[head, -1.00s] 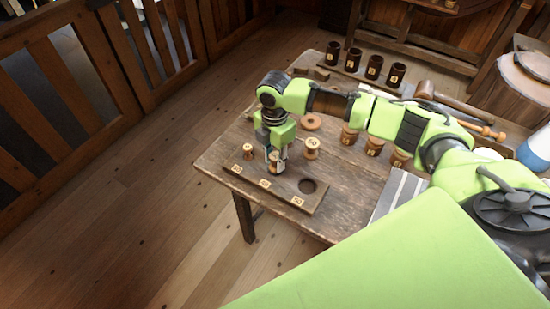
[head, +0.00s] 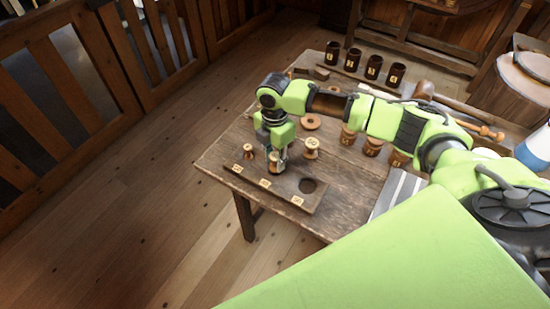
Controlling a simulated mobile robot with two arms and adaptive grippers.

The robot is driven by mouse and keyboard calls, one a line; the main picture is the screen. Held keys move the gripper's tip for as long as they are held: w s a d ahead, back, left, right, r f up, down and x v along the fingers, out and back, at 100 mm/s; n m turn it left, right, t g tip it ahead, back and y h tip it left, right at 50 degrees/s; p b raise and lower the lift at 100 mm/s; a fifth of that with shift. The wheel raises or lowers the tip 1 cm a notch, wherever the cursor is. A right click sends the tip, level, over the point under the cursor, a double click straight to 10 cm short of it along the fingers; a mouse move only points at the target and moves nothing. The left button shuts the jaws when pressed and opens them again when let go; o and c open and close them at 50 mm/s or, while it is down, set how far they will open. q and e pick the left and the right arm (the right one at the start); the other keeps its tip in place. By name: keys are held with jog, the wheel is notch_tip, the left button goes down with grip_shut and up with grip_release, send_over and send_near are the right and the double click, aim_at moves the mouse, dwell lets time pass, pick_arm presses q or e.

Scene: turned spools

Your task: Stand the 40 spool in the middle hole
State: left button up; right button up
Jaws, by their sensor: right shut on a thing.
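The dark wooden board (head: 262,195) lies near the table's front left edge, with small number labels along its front. Its right hole (head: 307,186) is empty. A spool (head: 275,165) is in my right gripper (head: 276,156), which points down over the middle of the board. The gripper is shut on it, and the spool looks upright at the middle place. Its number and whether its foot is in the hole are too small to tell. One spool (head: 248,152) stands at the left end and another spool (head: 311,147) stands behind the board, to the right. My left gripper does not show.
A wooden ring (head: 310,122) and several labelled brown spools (head: 372,146) stand behind on the table. Dark cups (head: 373,67) line the back, with a mallet (head: 450,102) at the right. A grey metal strip (head: 396,192) lies right of the board.

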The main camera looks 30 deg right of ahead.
jog(key=shift+f, duration=0.6)
jog(key=shift+f, duration=0.35)
dwell(0.6)
jog(key=o, duration=1)
jog(key=o, duration=0.6)
jog(key=shift+c, duration=0.2)
jog(key=shift+r+p, duration=0.15)
jog(key=shift+p, duration=0.15)
